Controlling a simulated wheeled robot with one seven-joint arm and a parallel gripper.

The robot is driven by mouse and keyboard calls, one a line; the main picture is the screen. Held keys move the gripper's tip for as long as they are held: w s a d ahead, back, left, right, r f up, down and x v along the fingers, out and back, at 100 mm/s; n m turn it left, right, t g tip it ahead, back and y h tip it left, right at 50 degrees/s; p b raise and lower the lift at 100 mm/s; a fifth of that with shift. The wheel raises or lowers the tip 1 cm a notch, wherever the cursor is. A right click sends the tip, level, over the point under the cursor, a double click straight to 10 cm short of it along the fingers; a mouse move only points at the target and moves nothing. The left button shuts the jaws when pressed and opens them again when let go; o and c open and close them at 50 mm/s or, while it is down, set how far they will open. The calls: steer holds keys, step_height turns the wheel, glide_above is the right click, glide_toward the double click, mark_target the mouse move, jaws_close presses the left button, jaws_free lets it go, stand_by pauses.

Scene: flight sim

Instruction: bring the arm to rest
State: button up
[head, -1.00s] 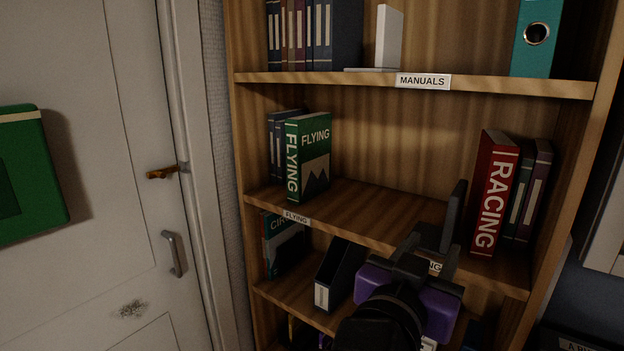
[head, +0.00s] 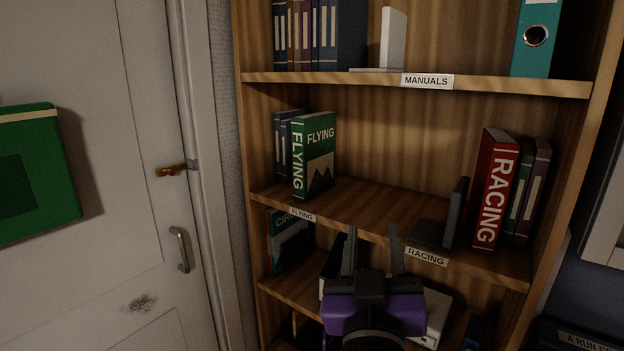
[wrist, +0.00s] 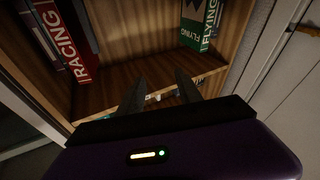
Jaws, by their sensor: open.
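My gripper (head: 372,252) is purple and black. In the head view it is at the lower middle, in front of the shelf's edge, its two fingers pointing up, apart and with nothing between them. It also shows in the wrist view (wrist: 160,92), with the fingers spread toward the shelf. The green FLYING book (head: 315,157) stands upright at the left of the middle shelf. The red RACING book (head: 494,190) stands at the right, beside a dark bookend (head: 454,214). My gripper touches neither book.
The wooden bookcase (head: 425,263) carries MANUALS, FLYING and RACING labels. A teal binder (head: 535,38) and a white bookend (head: 392,38) are on the upper shelf. A white door (head: 90,180) with a handle (head: 180,250) is at the left. The middle shelf's centre is clear.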

steer(key=s+d+f+n+y, duration=0.1)
steer(key=s+f+n+y, duration=0.5)
steer(key=s+f, duration=0.85)
steer(key=s+d+f+m+g+h, duration=0.1)
steer(key=s+d+f+m+g, duration=0.1)
steer(key=s, duration=0.6)
steer(key=s+d+f+m+g+h, duration=0.1)
steer(key=s+d+f+m+g, duration=0.1)
steer(key=s+d+f, duration=0.3)
steer(key=s+d+f+m+g, duration=0.1)
steer(key=s+d+f+m, duration=0.1)
steer(key=s+f, duration=0.4)
steer(key=s+d, duration=0.1)
steer(key=s, duration=0.4)
steer(key=shift+s+d+f+g+h, duration=0.25)
steer(key=shift+s+g+h, duration=0.15)
stand_by(0.5)
